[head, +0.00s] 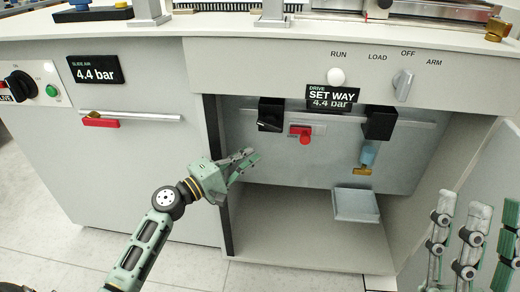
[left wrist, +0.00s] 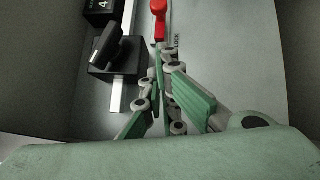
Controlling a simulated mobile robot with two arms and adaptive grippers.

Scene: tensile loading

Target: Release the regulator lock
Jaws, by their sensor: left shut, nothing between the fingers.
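The red lock lever (head: 300,131) sits on a small plate on the grey panel inside the open cabinet, with a label below it too small to read fully. It also shows at the top of the left wrist view (left wrist: 159,20). A black block with a dark knob (head: 270,114) is left of it; it also shows in the left wrist view (left wrist: 115,52). My left gripper (head: 251,159) is shut and empty, below and left of the red lever and apart from it in the head view. My right gripper (head: 478,205) is at the right edge, its fingers apart, empty.
A second black block (head: 379,122) holds a blue cup with a brass fitting (head: 366,158) above a grey tray (head: 356,206). The SET WAY display (head: 331,98) and a selector knob (head: 403,85) are above. A red-handled valve (head: 101,122) is on the left front.

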